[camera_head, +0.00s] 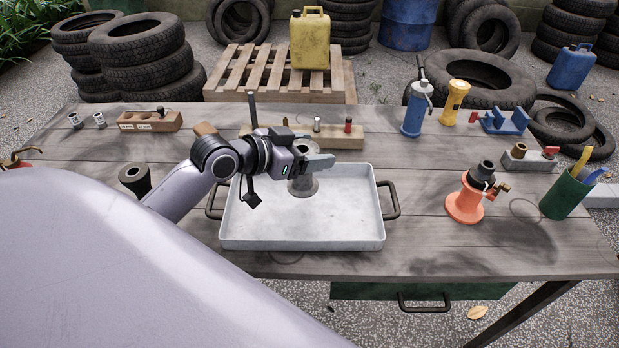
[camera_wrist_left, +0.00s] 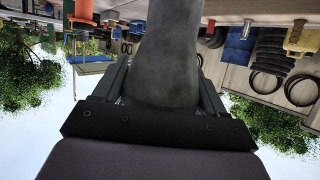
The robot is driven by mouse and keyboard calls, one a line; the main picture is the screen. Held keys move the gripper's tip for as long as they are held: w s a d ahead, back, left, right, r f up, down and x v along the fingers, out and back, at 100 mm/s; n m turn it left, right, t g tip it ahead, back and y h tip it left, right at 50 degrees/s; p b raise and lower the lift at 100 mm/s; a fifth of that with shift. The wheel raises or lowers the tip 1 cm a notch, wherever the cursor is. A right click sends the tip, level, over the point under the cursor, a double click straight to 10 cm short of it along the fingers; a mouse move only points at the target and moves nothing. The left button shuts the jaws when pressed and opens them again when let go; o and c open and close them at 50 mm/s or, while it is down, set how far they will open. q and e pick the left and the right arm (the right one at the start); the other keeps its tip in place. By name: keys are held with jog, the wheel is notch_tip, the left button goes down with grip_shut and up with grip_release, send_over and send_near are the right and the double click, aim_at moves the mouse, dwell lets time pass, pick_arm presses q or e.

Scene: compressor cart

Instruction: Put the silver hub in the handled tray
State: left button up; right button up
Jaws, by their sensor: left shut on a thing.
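The handled tray (camera_head: 350,225) is a pale metal tray with a dark handle at each side, on the wooden table. The silver hub (camera_head: 303,187) is a grey flanged piece over the back left part of the tray. My left gripper (camera_head: 312,163) is shut on the hub's upper part. In the left wrist view the hub (camera_wrist_left: 168,55) fills the space between the fingers. I cannot tell whether the hub's flange touches the tray floor. The right gripper is not in view.
An orange hub (camera_head: 466,203) stands right of the tray, with a green cup (camera_head: 565,197) beyond it. A blue cylinder (camera_head: 415,112) and a yellow flashlight (camera_head: 454,101) stand at the back. A wooden block (camera_head: 150,121) lies back left. The tray's right half is clear.

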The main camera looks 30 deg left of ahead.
aim_at(309, 176)
pick_arm(q)
jog(key=shift+f+b, duration=0.45)
jog(key=shift+f, duration=2.9)
jog(key=shift+f, duration=0.1)
jog(key=o, duration=1.4)
jog(key=shift+s, duration=0.1)
jog(key=shift+v, duration=5.95)
